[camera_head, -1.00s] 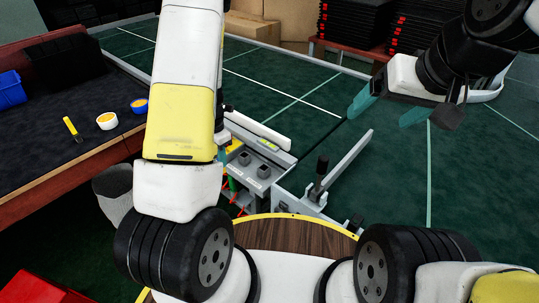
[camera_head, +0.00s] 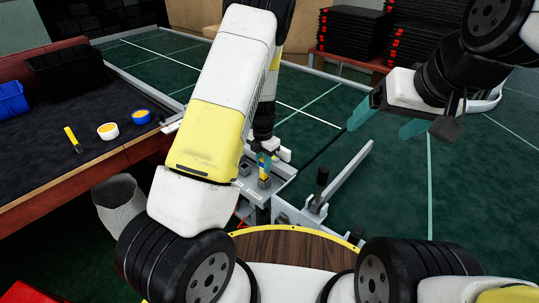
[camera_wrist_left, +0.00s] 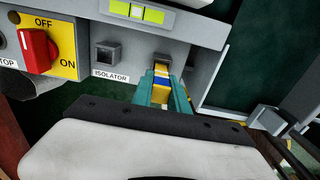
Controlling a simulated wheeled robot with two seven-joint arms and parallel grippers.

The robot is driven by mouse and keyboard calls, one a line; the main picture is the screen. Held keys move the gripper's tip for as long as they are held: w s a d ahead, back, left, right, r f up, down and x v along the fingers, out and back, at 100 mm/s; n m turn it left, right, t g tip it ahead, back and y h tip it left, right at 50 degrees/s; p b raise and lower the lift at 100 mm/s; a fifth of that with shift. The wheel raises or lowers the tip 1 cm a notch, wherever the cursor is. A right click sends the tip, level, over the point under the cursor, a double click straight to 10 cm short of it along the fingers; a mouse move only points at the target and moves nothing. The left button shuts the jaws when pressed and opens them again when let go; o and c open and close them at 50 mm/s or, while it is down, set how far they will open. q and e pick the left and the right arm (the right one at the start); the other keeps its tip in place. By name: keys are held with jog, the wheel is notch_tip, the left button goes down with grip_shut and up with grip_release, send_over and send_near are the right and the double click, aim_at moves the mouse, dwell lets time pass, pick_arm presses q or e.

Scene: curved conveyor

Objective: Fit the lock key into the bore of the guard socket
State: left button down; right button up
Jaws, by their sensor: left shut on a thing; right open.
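My left gripper (camera_head: 266,158) is shut on the lock key (camera_wrist_left: 161,82), a yellow piece with a blue band, between teal fingers. The key also shows in the head view (camera_head: 263,177). In the left wrist view its far end lies at the mouth of the right-hand square socket (camera_wrist_left: 162,59), apparently the guard socket. How far it enters, if at all, I cannot tell. A second square socket (camera_wrist_left: 108,53), over the label ISOLATOR, is to the left, with a dark opening. My right gripper (camera_head: 386,117) is open and empty, high at the right.
A red rotary switch (camera_wrist_left: 37,50) on a yellow OFF/ON plate is left of the sockets. A grey bar with a black handle (camera_head: 322,178) stands right of the panel. The workbench (camera_head: 80,140) at left holds a blue bin (camera_head: 12,100) and small items.

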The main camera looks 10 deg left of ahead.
pick_arm(q)
jog(key=shift+f, duration=1.75)
jog(key=shift+f, duration=0.15)
jog(key=c, duration=1.3)
grip_release()
